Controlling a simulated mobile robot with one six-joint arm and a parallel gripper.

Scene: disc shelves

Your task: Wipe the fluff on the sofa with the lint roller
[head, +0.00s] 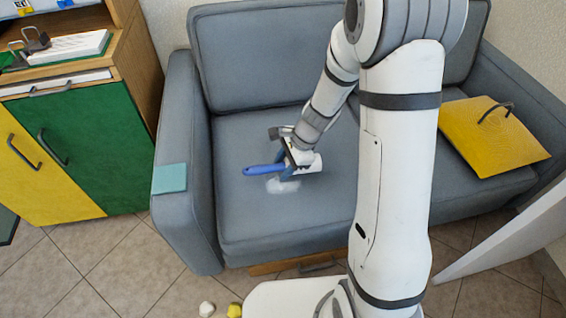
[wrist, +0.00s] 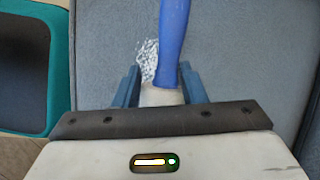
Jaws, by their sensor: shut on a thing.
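The lint roller has a blue handle (head: 263,169) pointing left and a white roller end (head: 314,164). My gripper (head: 290,170) is shut on it, low over the left seat of the grey sofa (head: 245,222). In the wrist view the blue handle (wrist: 173,40) rises from between the fingers (wrist: 160,88), with a pale part of the roller below it. The white fluff (head: 283,186) lies on the seat just below my gripper. It also shows as a speckled patch (wrist: 147,58) left of the handle in the wrist view. Whether the roller touches the seat is unclear.
A teal cloth-like piece (head: 169,178) lies on the sofa's left armrest. A yellow cushion (head: 492,136) with a dark loop on it rests on the right seat. A green and yellow cabinet (head: 97,148) stands at left. Small white and yellow items (head: 234,310) lie on the floor.

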